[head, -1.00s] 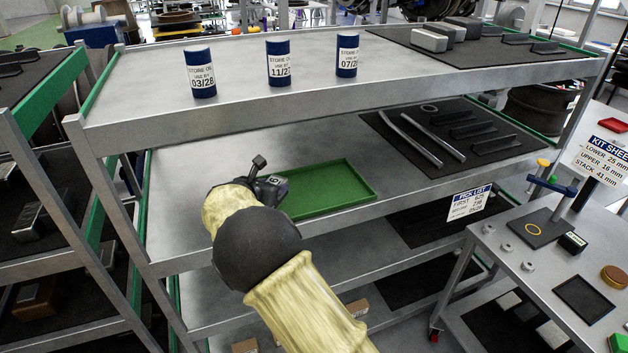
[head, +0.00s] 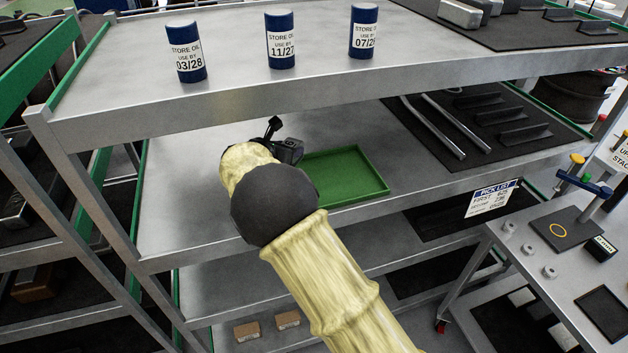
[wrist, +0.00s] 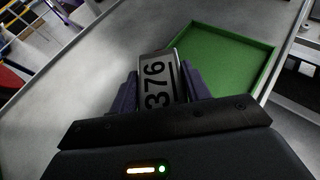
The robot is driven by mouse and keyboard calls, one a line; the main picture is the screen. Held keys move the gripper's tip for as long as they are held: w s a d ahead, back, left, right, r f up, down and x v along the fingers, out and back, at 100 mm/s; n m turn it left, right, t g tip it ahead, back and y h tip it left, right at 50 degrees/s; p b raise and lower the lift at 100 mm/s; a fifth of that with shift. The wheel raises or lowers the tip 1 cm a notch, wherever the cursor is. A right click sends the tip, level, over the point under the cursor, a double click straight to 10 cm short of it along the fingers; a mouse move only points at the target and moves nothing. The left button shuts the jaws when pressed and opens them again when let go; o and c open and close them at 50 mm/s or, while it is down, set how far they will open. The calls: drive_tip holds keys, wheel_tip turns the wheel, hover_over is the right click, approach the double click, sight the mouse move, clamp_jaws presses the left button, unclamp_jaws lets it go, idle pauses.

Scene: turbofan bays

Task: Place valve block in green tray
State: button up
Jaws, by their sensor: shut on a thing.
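The green tray (head: 345,178) lies flat on the second shelf, to the right of my gripper in the head view. It also shows in the wrist view (wrist: 222,58), ahead and to the right. In the wrist view my gripper (wrist: 160,88) is shut on the valve block (wrist: 158,78), a grey block with a label reading 376. The block is beside the tray's left wall, outside the tray in that view; its height above the shelf is unclear. In the head view my arm hides most of the gripper and block. The tray's visible floor is empty.
The upper shelf (head: 130,84) overhangs the tray's shelf and carries several blue oil cans (head: 280,40). A black mat (head: 490,120) with metal tubes and brackets lies right of the tray. Bare shelf (head: 180,185) lies left of my gripper.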

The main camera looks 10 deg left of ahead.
drive_tip(key=f, duration=0.1)
drive_tip(key=f+p, duration=0.1)
drive_tip(key=f, duration=0.1)
drive_tip(key=f+p, duration=0.1)
drive_tip(key=f, duration=0.1)
drive_tip(key=shift+w+f, duration=0.25)
drive_tip(key=shift+f, duration=0.35)
drive_tip(key=shift+s, duration=0.2)
drive_tip(key=shift+a+f+p, duration=0.15)
drive_tip(key=shift+f+p, duration=0.15)
drive_tip(key=shift+f, duration=0.15)
drive_tip(key=shift+f+p, duration=0.5)
drive_tip(key=shift+f, duration=0.95)
drive_tip(key=o, duration=1.4)
drive_tip(key=shift+s, duration=0.1)
drive_tip(key=b+v, duration=0.4)
drive_tip(key=v, duration=0.7)
drive_tip(key=shift+s+r, duration=0.15)
drive_tip(key=shift+s, duration=0.25)
